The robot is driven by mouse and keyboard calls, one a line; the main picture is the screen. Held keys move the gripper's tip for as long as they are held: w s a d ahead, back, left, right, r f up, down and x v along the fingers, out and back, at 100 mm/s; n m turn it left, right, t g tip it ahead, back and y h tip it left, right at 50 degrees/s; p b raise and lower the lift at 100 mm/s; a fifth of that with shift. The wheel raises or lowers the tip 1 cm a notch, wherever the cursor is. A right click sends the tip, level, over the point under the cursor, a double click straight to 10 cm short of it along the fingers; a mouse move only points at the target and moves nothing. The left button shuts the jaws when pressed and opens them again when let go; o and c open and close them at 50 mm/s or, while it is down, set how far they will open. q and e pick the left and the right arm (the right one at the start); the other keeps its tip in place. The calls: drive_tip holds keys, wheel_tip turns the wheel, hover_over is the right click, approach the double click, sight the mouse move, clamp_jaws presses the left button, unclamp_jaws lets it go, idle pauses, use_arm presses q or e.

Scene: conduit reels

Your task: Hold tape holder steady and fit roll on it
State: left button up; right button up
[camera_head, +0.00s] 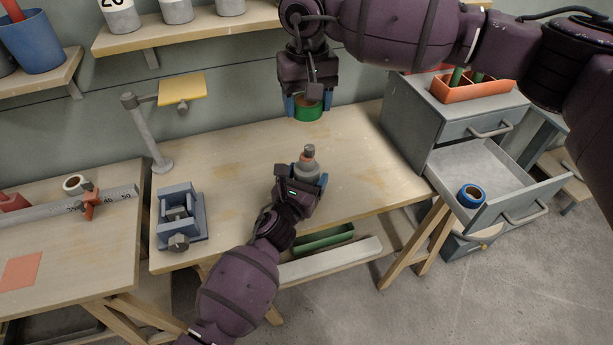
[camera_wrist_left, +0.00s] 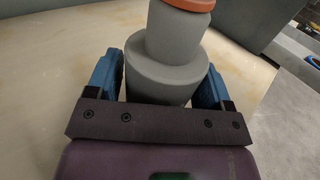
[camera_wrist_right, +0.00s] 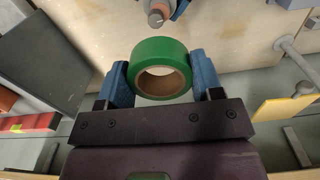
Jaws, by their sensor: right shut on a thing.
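The tape holder (camera_head: 308,164) stands upright on the bench, a grey stepped post with an orange-red band and a narrower grey tip. My left gripper (camera_head: 309,177) is low around its wide grey base (camera_wrist_left: 165,75), one blue finger on each side; a thin gap shows at the left finger. My right gripper (camera_head: 308,102) is shut on the green tape roll (camera_head: 308,113), above the bench and behind the holder in the head view. In the right wrist view the roll (camera_wrist_right: 160,50) shows its brown core, and the holder's tip (camera_wrist_right: 157,16) is apart from it.
A grey vise-like fixture (camera_head: 180,215) and a yellow-topped stand (camera_head: 158,155) are on the bench's left. A blue tape roll (camera_head: 471,195) lies in the open drawer (camera_head: 500,180) at right. Bench top (camera_head: 240,165) around the holder is mostly clear.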

use_arm(q)
drive_tip(key=c, duration=0.7)
use_arm(e)
drive_tip(key=m, duration=0.6)
hover_over(307, 148)
wheel_tip(307, 148, down, 4)
drive_tip(key=shift+f, duration=0.35)
drive_tip(key=shift+f, duration=1.8)
